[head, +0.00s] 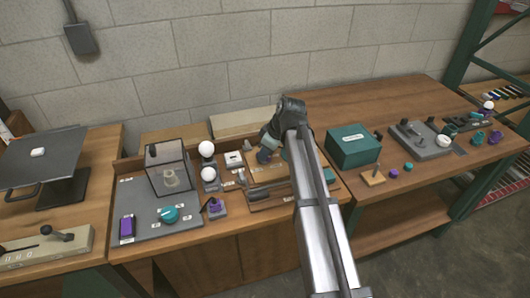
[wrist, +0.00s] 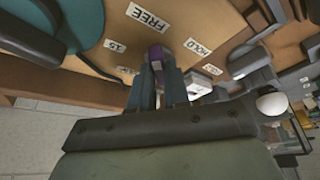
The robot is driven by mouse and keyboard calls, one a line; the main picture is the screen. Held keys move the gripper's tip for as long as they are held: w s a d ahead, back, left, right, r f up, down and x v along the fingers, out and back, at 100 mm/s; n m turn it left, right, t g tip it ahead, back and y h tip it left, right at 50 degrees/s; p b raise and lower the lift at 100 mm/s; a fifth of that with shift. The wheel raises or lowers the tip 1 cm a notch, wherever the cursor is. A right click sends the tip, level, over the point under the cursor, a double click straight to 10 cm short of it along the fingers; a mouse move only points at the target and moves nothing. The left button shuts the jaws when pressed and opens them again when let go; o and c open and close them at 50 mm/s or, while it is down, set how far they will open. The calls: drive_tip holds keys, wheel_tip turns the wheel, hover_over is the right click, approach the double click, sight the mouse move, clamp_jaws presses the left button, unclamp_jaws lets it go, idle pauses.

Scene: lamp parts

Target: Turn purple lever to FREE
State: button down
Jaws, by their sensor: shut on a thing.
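The purple lever (wrist: 155,55) shows in the wrist view between the fingertips of my gripper (wrist: 158,78), which is shut on it. The lever's tip lies between the FREE label (wrist: 148,18) and the HOLD label (wrist: 198,48) on a tan wooden board (wrist: 172,30). Its lower part is hidden by the fingers. In the head view my gripper (head: 265,155) is down at the wooden board (head: 262,172) on the middle bench; the lever itself is too small and covered to make out there.
A teal round part (wrist: 80,25) is close beside my gripper in the wrist view. White balls (head: 207,174) on stands, a glass box (head: 168,170) and a small purple-topped part (head: 216,206) stand left of the board. A teal box (head: 352,146) stands to the right.

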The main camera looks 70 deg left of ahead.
idle(0.4)
drive_tip(key=c, duration=1.1)
unclamp_jaws()
drive_tip(key=v, duration=1.3)
drive_tip(key=shift+r, duration=0.35)
drive_tip(key=shift+w+d, duration=0.15)
drive_tip(key=shift+w, duration=0.05)
